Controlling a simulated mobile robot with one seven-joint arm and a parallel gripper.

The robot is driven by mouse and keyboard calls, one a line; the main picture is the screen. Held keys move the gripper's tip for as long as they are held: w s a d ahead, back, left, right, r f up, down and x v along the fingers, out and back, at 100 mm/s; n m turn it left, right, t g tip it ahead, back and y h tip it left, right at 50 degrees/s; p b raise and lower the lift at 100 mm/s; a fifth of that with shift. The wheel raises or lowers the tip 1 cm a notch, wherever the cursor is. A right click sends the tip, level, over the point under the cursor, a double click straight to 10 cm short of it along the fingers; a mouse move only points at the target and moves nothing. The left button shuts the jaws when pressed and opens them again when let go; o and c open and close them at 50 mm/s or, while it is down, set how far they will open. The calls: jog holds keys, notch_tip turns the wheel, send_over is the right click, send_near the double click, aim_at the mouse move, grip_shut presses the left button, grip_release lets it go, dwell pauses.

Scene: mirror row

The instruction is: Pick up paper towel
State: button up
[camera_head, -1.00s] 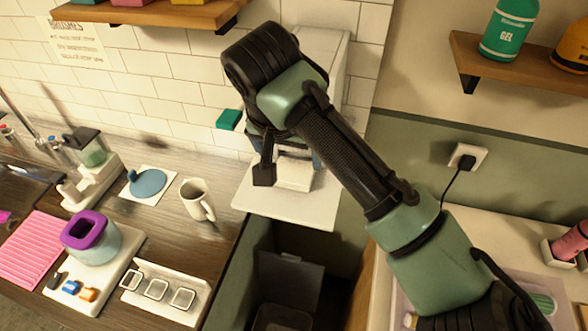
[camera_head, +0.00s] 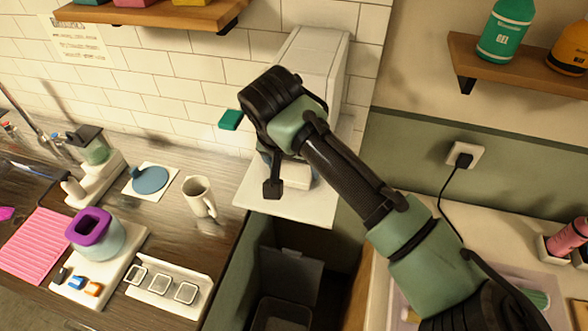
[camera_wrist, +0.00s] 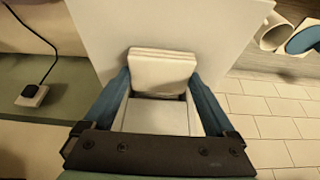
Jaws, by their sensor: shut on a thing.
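The paper towel (camera_wrist: 163,68) is a white folded stack near the top middle of the wrist view. My gripper (camera_wrist: 160,80) has its blue fingers on either side of the stack, touching its sides, and is shut on it. In the head view part of the white stack (camera_head: 298,178) shows below my wrist, over a white shelf plate (camera_head: 290,207). My wrist hides most of the gripper there. A pale box-like surface (camera_wrist: 155,117) shows between the fingers, nearer the wrist camera.
A tall white box (camera_head: 315,60) stands against the tiled wall behind my wrist. A white mug (camera_head: 198,195) stands left of the plate on the wooden counter. A dark open bin (camera_head: 285,310) is below. A wall socket (camera_head: 463,155) is at the right.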

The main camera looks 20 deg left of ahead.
notch_tip(320, 180, up, 28)
jog(key=b, duration=0.2)
dwell(0.8)
